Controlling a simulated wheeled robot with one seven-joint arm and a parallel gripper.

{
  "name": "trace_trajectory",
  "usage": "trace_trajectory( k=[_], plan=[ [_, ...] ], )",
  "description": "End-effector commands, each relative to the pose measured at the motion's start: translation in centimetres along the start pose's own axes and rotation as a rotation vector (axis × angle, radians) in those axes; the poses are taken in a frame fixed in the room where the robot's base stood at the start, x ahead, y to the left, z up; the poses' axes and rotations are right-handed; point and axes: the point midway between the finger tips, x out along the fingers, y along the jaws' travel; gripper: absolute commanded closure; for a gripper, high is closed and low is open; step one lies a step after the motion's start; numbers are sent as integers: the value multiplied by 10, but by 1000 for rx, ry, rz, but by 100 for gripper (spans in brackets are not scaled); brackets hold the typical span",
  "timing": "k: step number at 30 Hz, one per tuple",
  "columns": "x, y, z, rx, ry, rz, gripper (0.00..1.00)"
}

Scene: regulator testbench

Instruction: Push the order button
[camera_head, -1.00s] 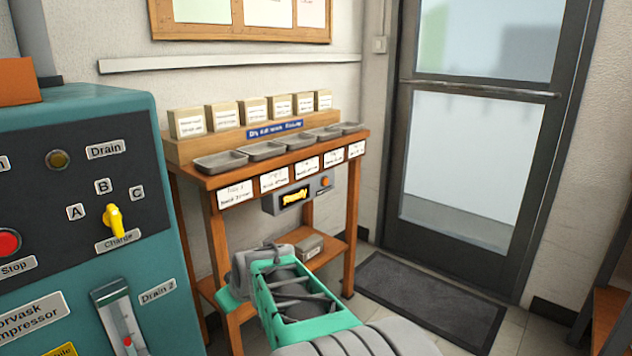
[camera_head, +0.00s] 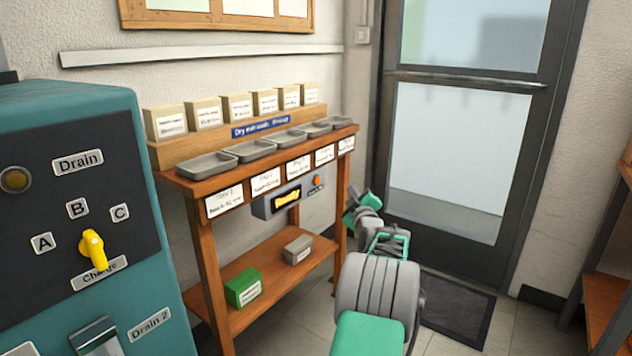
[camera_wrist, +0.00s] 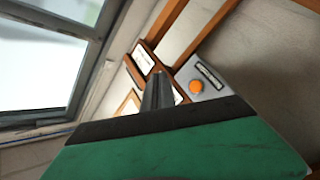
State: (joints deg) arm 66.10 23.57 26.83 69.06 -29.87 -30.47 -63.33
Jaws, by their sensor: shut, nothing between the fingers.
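The order button is an orange round button (camera_head: 317,181) on the right end of a grey box (camera_head: 288,197) with a small lit display, hung under the front of the wooden shelf. It also shows in the wrist view (camera_wrist: 196,87). My gripper (camera_wrist: 157,88) is shut and empty; its dark fingers are together, left of the button in the wrist view and apart from it. In the head view my gripper (camera_head: 359,208) is to the right of the button, near the shelf's right front leg. The fingertips are hard to make out there.
The wooden shelf (camera_head: 345,133) holds several metal trays and small labelled boxes. A green box (camera_head: 243,287) and a grey box (camera_head: 297,250) lie on its lower board. A teal compressor panel (camera_head: 158,215) stands at left. A door (camera_head: 455,150) and dark mat are at right.

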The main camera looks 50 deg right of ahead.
Motion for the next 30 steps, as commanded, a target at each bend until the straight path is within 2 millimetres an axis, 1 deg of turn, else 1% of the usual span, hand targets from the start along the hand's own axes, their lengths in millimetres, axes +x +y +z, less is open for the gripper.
trace_trajectory(
  k=[7,11,20,24,30],
  plan=[
    [2,-4,-5,2,4,-6,100],
    [7,-6,-10,3,5,-7,100],
    [35,-26,-32,4,2,-7,100],
    [48,-39,-38,2,3,-6,100],
    [60,-46,-46,2,2,-4,100]
  ],
)
